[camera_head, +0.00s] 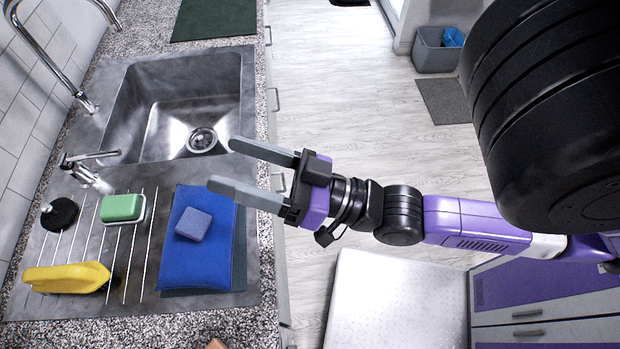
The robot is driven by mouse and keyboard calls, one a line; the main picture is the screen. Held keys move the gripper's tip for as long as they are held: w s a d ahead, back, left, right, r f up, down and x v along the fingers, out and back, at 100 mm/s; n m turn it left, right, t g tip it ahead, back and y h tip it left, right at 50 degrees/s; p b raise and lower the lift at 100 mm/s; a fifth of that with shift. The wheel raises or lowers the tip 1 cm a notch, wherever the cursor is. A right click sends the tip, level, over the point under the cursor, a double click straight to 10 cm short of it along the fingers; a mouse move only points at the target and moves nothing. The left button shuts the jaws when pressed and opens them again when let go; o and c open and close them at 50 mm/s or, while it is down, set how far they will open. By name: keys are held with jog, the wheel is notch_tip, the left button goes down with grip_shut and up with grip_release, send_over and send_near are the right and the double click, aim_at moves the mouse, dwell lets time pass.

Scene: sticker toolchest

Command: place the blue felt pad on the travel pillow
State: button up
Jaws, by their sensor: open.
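A small blue-violet block (193,224), which looks like the blue felt pad, lies flat on a larger bright blue rectangular cushion (197,265). The cushion looks like the travel pillow and lies on the ribbed drainboard at the left. My gripper (222,164) is open and empty, with its two grey fingers spread and pointing left. In the picture it is above and right of the block, near the sink's front edge, and apart from both things. Its exact height over the counter is hard to tell.
Left of the cushion are a green sponge (122,207) on a white dish, a black round object (60,213) and a yellow object (67,278). The sink (170,130) and tap (88,172) are behind. A dark green mat (214,18) lies on the far counter.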

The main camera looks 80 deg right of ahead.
jog(key=s+a+f+n+g, duration=0.1)
jog(key=s+a+f+g, duration=0.1)
jog(key=s+f, duration=0.3)
jog(key=s+a+f+n+g, duration=0.2)
jog(key=s+f+g, duration=0.2)
jog(key=s+f, duration=0.1)
jog(key=shift+s+a+f+n, duration=0.3)
jog(key=shift+s+f, duration=0.1)
jog(key=shift+f, duration=0.35)
jog(key=shift+f+b, duration=0.75)
